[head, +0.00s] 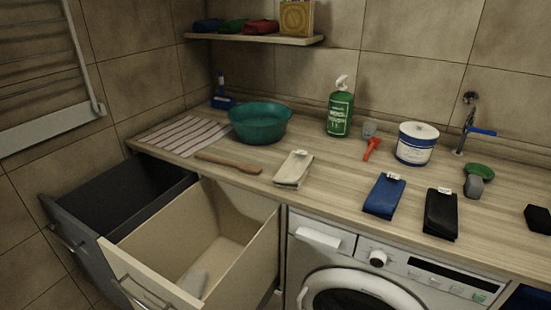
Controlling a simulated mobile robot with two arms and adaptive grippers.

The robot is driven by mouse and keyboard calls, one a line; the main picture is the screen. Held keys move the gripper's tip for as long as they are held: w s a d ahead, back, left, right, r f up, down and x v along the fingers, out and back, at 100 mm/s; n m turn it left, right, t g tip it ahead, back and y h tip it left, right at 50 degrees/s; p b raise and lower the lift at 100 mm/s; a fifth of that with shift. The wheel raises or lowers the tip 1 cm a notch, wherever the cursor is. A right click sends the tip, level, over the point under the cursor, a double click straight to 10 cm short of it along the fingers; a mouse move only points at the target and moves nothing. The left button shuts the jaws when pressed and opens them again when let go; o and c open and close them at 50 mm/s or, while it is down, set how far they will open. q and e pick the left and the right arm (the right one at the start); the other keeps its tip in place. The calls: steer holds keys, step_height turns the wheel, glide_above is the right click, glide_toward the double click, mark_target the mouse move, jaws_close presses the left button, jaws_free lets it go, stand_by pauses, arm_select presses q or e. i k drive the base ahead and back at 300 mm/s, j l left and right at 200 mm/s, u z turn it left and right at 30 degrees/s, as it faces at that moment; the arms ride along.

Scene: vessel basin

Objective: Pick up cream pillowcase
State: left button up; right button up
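A folded cream cloth with a small white label, which looks like the cream pillowcase (293,171), lies on the wooden counter (335,185) near its front edge. It is just above the back right corner of the open cream bin. Nothing covers it. Neither my left nor my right gripper shows in the head view.
Below stand an open cream bin (253,262) with a pale cloth (193,281) inside, an open dark bin (72,222) and a washing machine (393,272). A wooden paddle (229,163), teal basin (259,124), blue cloth (384,196) and black cloth (441,214) lie around the pillowcase.

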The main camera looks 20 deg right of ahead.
mark_target(291, 174)
steer(key=j+z, duration=0.1)
steer(key=z, duration=0.25)
steer(key=i+j+z, duration=0.1)
steer(key=z, duration=0.3)
steer(key=j+z, duration=0.2)
steer(key=z, duration=0.15)
